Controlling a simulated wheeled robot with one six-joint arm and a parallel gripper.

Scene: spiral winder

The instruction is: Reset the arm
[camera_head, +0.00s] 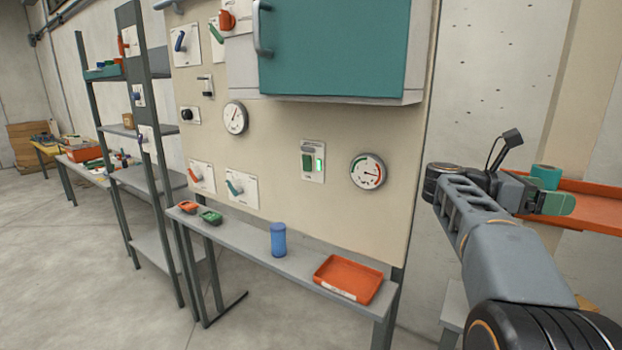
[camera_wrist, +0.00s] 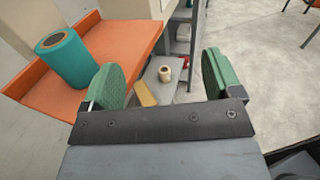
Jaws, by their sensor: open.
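My arm reaches in from the lower right of the head view, away from the panel. My gripper (camera_head: 545,196) is at the right, in front of an orange shelf. In the wrist view my gripper (camera_wrist: 160,82) has its two green pads wide apart with nothing between them. A teal roll (camera_wrist: 65,58) stands upright on the orange shelf (camera_wrist: 115,40), left of the left pad and apart from it. The teal roll (camera_head: 546,176) is partly hidden behind my gripper in the head view.
A panel (camera_head: 290,130) carries a teal cabinet (camera_head: 335,45), gauges and switches. A grey bench (camera_head: 245,248) below holds a blue cylinder (camera_head: 278,240), an orange tray (camera_head: 350,296) and small bins. A small pale roll (camera_wrist: 165,74) sits lower, beyond my gripper. Open floor lies at left.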

